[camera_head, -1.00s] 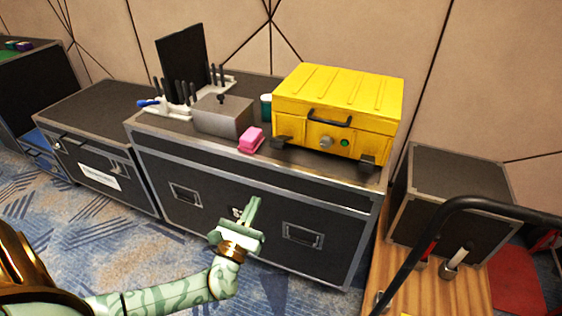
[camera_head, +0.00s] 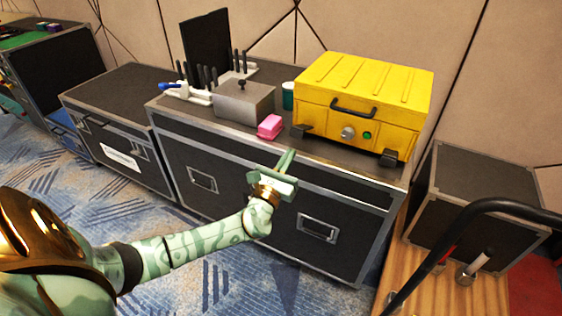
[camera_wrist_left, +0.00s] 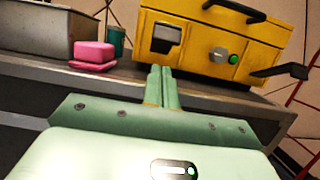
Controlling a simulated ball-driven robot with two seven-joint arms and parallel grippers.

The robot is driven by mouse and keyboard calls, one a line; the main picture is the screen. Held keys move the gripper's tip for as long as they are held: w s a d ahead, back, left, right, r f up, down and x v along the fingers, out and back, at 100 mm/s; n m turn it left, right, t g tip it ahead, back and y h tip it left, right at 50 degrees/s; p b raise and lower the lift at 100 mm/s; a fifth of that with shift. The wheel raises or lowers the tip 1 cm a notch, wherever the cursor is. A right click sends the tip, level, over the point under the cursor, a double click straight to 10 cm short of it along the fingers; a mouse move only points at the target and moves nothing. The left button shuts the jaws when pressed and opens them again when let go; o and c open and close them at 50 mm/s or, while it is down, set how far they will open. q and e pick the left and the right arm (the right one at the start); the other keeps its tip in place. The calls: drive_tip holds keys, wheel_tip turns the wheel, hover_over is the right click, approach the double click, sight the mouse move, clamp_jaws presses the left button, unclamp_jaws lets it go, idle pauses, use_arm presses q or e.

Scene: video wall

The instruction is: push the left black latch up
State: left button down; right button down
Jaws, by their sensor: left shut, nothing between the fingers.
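A yellow case (camera_head: 363,100) with a black handle stands on a dark flight case (camera_head: 248,198). Its left black latch (camera_head: 299,131) is at the front left lower corner and juts out. In the left wrist view the latch (camera_wrist_left: 161,46) shows dark under a pale plate, just beyond the fingertips. The right black latch (camera_head: 388,157) also juts out. My left gripper (camera_head: 288,156) is shut and empty, in front of the flight case's top edge, below the left latch. It looks apart from the latch. My right gripper is out of view.
A pink block (camera_head: 270,126) lies left of the latch, with a grey metal box (camera_head: 243,100) and a green cup (camera_head: 288,94) behind. A round knob (camera_head: 348,133) and green button sit between the latches. A black curved handle (camera_head: 480,212) is at right.

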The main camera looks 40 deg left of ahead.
sight(302, 131)
use_arm(q)
drive_tip(key=shift+w+a+r, duration=0.1)
drive_tip(key=shift+w+r, duration=0.15)
drive_tip(key=shift+r, duration=0.4)
drive_tip(key=shift+w+r, duration=0.25)
drive_tip(key=shift+r, duration=0.35)
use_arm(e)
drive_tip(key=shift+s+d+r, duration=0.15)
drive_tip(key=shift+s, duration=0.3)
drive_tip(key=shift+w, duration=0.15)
